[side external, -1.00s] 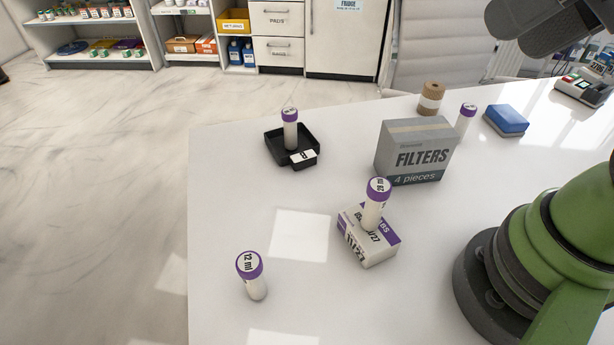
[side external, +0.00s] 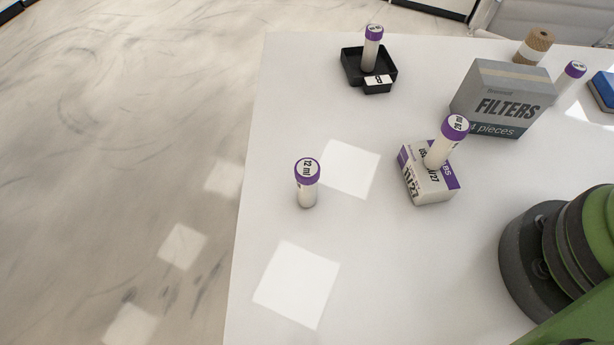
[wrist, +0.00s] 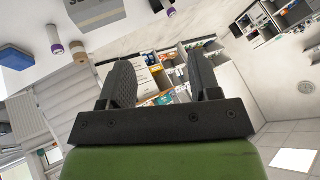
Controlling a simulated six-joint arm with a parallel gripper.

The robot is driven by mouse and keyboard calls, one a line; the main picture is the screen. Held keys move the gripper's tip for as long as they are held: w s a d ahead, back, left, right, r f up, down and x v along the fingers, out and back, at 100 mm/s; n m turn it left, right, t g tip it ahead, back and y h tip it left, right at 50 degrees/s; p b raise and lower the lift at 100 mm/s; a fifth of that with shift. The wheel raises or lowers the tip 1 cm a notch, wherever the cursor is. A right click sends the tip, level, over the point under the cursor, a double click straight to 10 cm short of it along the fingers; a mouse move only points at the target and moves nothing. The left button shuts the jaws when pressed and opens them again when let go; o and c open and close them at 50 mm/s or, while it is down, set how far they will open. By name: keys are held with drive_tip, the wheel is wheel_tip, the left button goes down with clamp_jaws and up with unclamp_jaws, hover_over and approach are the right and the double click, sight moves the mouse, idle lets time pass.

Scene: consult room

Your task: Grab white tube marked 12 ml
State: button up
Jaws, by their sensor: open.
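The white tube marked 12 ml (side external: 307,188) has a purple cap and stands upright on the white table, near its left edge in the side view. A similar tube (side external: 443,148) stands on a small white and purple box (side external: 428,188). Another (side external: 371,50) stands in a black tray (side external: 352,66), and one more (side external: 569,78) stands partly behind the filters box. My gripper (wrist: 166,80) shows in the wrist view, open with nothing between its fingers, pointing toward shelves across the room. It is out of the side view, away from the 12 ml tube.
A grey filters box (side external: 500,98) stands at the right. Behind it are a brown roll (side external: 534,45) and a blue block (side external: 604,90). The table (side external: 390,290) is clear around the 12 ml tube and in front of it.

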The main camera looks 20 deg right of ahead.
drive_tip(key=shift+o, duration=0.5)
drive_tip(key=shift+w, duration=0.1)
drive_tip(key=w+a+n+g, duration=0.2)
drive_tip(key=w+a+g, duration=0.1)
drive_tip(key=w+a, duration=0.25)
drive_tip(key=n+g+h, duration=0.2)
drive_tip(key=n+g, duration=0.1)
drive_tip(key=g, duration=0.1)
hover_over(307, 167)
drive_tip(key=f, duration=1.2)
drive_tip(key=a+f, duration=0.1)
drive_tip(key=f, duration=0.5)
drive_tip(key=shift+w, duration=0.3)
wheel_tip(307, 167, down, 4)
drive_tip(key=shift+r, duration=0.15)
drive_tip(key=f, duration=0.3)
drive_tip(key=d+f, duration=0.1)
drive_tip(key=f, duration=0.1)
drive_tip(key=shift+s, duration=0.3)
drive_tip(key=shift+f, duration=0.55)
drive_tip(key=c, duration=1)
